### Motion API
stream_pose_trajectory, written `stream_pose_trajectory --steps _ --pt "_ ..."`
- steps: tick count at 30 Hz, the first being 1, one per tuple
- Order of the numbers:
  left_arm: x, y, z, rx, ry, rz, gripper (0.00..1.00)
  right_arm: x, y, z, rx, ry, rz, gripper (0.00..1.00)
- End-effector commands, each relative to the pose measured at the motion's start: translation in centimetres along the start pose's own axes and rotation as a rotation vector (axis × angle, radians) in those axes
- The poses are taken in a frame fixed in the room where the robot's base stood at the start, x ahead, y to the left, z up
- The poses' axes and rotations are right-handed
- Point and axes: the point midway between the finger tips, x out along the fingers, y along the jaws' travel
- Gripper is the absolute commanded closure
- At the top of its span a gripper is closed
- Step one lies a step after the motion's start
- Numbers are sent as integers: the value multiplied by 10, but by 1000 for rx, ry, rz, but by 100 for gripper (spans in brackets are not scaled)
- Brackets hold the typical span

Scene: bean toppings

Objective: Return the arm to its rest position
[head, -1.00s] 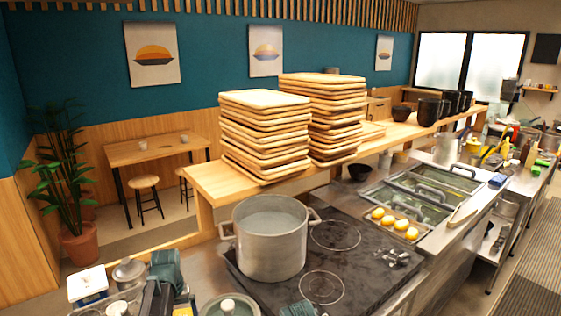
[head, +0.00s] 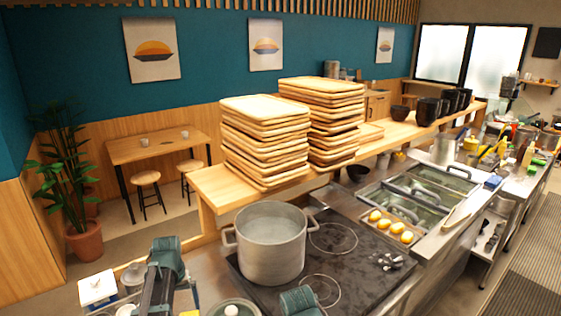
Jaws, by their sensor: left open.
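My left gripper (head: 163,284) is low at the left in the head view, over the near counter and left of the large grey pot (head: 271,245). It is dark with a teal part, is open and shows nothing held between its fingers. It is apart from the pot. A teal part of my right arm (head: 299,301) shows at the bottom edge, in front of the stove. The right gripper itself is not visible.
The pot stands on the black stove (head: 345,262). A lidded pot (head: 231,309) is at the bottom edge and a white box (head: 97,288) at lower left. Stacked wooden trays (head: 264,142) stand on the raised wooden shelf. Metal bins (head: 402,197) and yellow round items (head: 391,226) are on the right.

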Motion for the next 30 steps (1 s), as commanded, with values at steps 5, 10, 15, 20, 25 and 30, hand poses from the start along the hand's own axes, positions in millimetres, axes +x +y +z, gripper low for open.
stream_pose_trajectory --steps 5,10,15,20,25,30 --pt "26 0 0 0 0 0 1 26 -2 -2 1 0 0 0" --pt "48 0 0 0 0 0 1 48 -5 -3 1 0 0 0" --pt "69 0 0 0 0 0 1 69 -7 -4 1 0 0 0" --pt "88 0 0 0 0 0 1 88 -8 -5 1 0 0 0" --pt "104 0 0 0 0 0 1 104 -10 -6 1 0 0 0" --pt "119 0 0 0 0 0 1 118 -11 -7 1 0 0 0"
